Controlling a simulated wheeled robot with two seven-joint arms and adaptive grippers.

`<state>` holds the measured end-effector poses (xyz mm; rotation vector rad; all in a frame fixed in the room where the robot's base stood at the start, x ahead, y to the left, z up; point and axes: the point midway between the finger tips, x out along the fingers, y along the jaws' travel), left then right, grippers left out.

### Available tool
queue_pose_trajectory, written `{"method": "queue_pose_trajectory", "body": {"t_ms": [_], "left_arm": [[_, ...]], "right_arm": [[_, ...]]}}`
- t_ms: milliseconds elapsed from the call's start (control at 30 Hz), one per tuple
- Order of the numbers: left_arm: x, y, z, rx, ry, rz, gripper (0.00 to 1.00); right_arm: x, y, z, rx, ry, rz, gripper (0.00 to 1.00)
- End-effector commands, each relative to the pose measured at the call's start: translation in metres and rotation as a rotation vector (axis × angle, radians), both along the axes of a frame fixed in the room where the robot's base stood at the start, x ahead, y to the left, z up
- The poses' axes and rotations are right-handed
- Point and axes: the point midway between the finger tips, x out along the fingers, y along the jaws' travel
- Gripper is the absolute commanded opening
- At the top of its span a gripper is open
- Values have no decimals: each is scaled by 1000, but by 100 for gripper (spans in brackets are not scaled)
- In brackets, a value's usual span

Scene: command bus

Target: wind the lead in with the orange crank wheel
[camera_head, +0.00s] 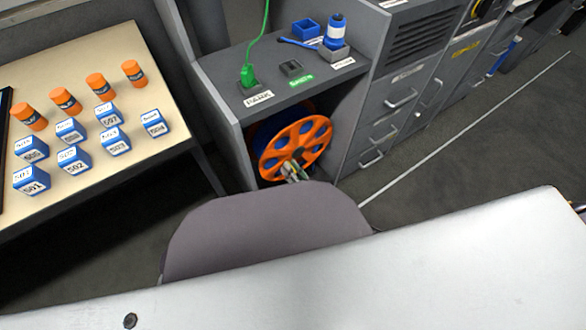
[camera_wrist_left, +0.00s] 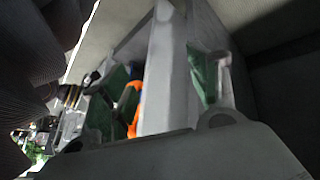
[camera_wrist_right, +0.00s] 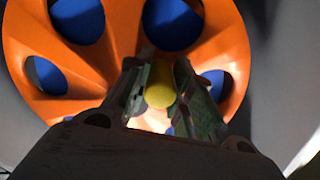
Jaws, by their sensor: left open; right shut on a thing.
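The orange crank wheel (camera_head: 296,146) stands upright in the open bay under the grey counter, with blue showing through its holes. It fills much of the right wrist view (camera_wrist_right: 112,58). My right gripper (camera_head: 292,170) is at the wheel's lower part, shut on its yellow knob (camera_wrist_right: 159,82). The green lead (camera_head: 262,45) rises from a green plug (camera_head: 249,76) on the counter top and leaves the picture at the top. My left gripper (camera_wrist_left: 185,85) is open, with its green-padded fingers apart and nothing seen between them. The left gripper is not in the head view.
A table (camera_head: 100,185) at left holds orange canisters and blue-and-white boxes. Grey drawers (camera_head: 385,120) stand right of the bay.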

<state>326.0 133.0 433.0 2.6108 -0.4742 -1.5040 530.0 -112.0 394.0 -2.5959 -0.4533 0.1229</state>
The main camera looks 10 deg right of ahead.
Motion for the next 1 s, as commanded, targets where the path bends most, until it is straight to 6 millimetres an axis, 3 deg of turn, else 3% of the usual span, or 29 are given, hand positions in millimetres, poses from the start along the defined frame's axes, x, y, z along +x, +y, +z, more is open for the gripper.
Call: {"method": "queue_pose_trajectory", "body": {"t_ms": [200, 600, 1000], "left_arm": [[4, 4, 20, 25, 10, -14, 60], [5, 8, 40, 57, 31, -30, 60], [2, 9, 39, 62, 43, -32, 60]], "right_arm": [[-2, 5, 13, 164, 56, 0, 0], [-3, 9, 25, 367, 130, 0, 0], [-3, 9, 27, 401, 143, -1, 0]]}}
